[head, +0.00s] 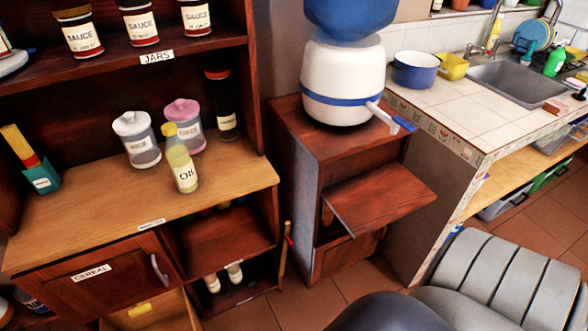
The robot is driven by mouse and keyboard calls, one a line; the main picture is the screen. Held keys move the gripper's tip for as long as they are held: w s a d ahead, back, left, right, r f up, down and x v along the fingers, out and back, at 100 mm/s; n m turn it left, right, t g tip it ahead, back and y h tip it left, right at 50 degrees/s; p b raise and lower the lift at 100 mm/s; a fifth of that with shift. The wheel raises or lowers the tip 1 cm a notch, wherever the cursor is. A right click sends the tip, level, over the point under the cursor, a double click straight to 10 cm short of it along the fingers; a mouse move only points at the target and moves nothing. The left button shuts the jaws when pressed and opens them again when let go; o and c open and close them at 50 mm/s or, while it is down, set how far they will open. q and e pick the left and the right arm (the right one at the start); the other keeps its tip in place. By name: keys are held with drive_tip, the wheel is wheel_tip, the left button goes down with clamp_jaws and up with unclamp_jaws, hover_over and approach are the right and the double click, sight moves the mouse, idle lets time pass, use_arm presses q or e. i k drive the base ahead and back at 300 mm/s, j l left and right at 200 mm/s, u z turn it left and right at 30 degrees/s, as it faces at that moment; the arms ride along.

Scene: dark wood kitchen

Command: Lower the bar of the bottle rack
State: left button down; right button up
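No bottle rack or bar can be made out for certain. A dark lower cubby (225,240) under the wooden counter holds small pale bottles (222,277), partly in shadow. A thin upright stick (286,255) with a red part stands at the right side of this cabinet. An oil bottle (182,164) with a yellow cap stands upright on the counter, and a dark sauce bottle (224,105) stands behind it, near the side wall. Neither of my grippers is in view.
Two lidded jars (138,140) stand on the counter (80,215). Sauce jars (141,22) line the shelf above. A white water dispenser (343,85) stands on a cabinet whose flap (381,196) sticks out. A tiled sink counter (455,110) is at right.

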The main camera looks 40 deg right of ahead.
sight(285, 238)
drive_tip(key=l+u, duration=0.1)
drive_tip(key=l, duration=0.55)
drive_tip(key=l+u, duration=0.15)
drive_tip(key=l, duration=0.55)
drive_tip(key=k+l+u, duration=0.1)
drive_tip(key=l, duration=0.55)
drive_tip(key=k+l+u, duration=0.1)
drive_tip(key=l, duration=0.55)
drive_tip(key=k+l, duration=0.2)
